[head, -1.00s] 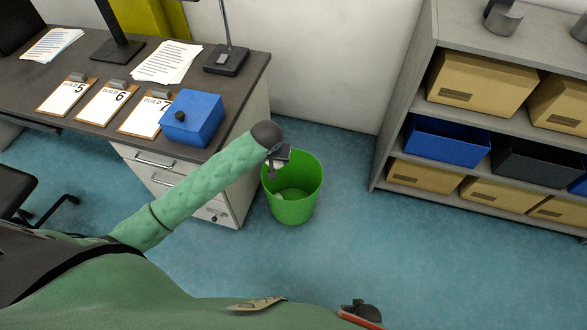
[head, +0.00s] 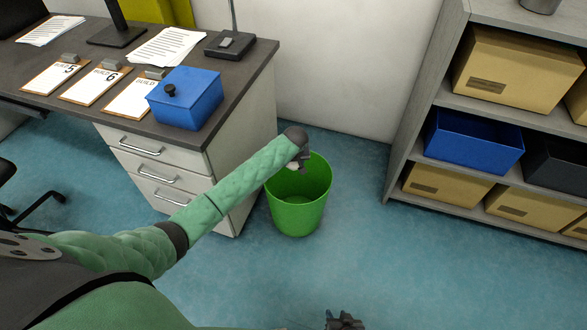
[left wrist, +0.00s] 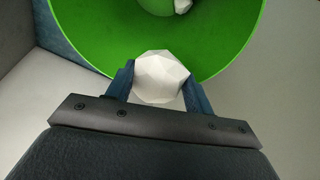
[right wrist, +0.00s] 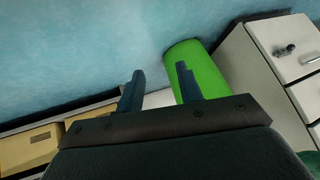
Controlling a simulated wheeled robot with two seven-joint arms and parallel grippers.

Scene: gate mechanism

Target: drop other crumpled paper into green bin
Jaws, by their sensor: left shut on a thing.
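In the left wrist view the left gripper (left wrist: 160,85) is shut on a white crumpled paper (left wrist: 160,77), held over the bin's opening (left wrist: 100,35). Another small white piece (left wrist: 183,6) lies inside the bin, partly cut off by the frame. My right gripper (right wrist: 160,85) is open and empty in the right wrist view, with the green bin (right wrist: 198,72) beyond its fingers. It shows at the bottom edge of the head view (head: 345,320).
A desk with drawers (head: 160,165) stands left of the bin, carrying a blue box (head: 186,98), clipboards and papers. The blue floor (head: 370,255) is clear in front of the bin.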

